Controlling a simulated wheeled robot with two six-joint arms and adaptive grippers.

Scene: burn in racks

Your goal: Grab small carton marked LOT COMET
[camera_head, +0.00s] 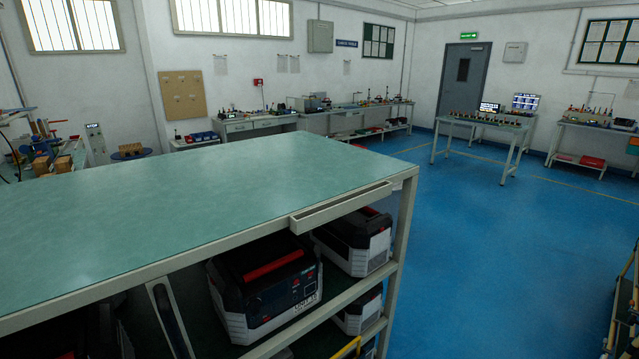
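No carton with a readable LOT COMET mark shows. Small brown boxes (62,164) stand on a cluttered bench at the far left, too small to read any label. A brown carton-like stack (130,149) sits on a dark round stand beside that bench, also unreadable. Neither of my grippers is in view.
A rack (230,180) with a bare green top fills the foreground. Black-and-white units with red handles (265,285) stand on its shelves. Workbenches (255,124) line the back wall; a table (485,122) with screens stands right. Blue floor (480,230) is clear right of the rack.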

